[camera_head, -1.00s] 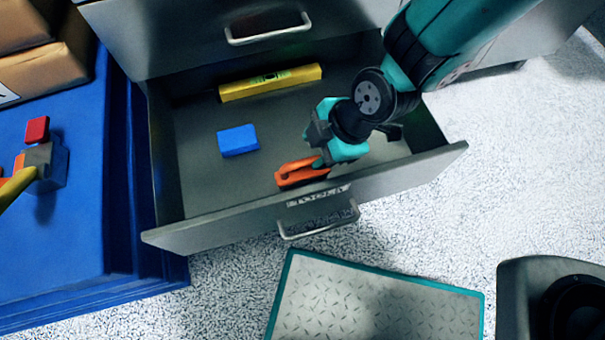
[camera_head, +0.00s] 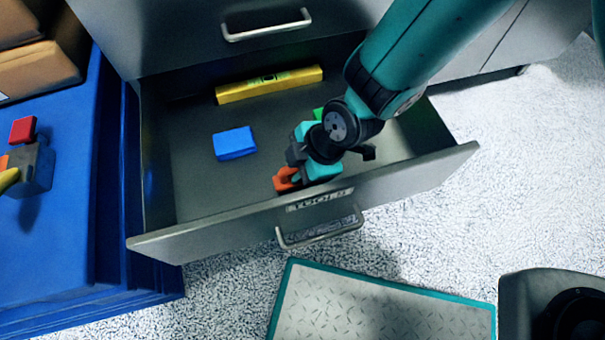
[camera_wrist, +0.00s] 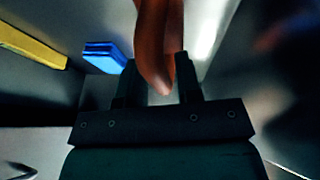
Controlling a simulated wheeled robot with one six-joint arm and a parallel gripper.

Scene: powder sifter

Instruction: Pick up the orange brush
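The orange brush (camera_head: 283,181) lies in the open drawer, near the inside of its front panel. My gripper (camera_head: 299,174) is down in the drawer over the brush and hides most of it. In the wrist view the brush (camera_wrist: 158,48) runs between the two dark fingers of my gripper (camera_wrist: 158,80). The fingers stand apart, with a gap beside the brush's narrow end. Whether either finger touches the brush is hard to tell.
The drawer front (camera_head: 215,226) is close beside my gripper. A blue block (camera_head: 234,143) and a yellow level (camera_head: 269,85) lie in the drawer, left of and behind my gripper. A bit of green (camera_head: 318,114) shows behind it. A closed drawer front (camera_head: 190,35) stands above.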

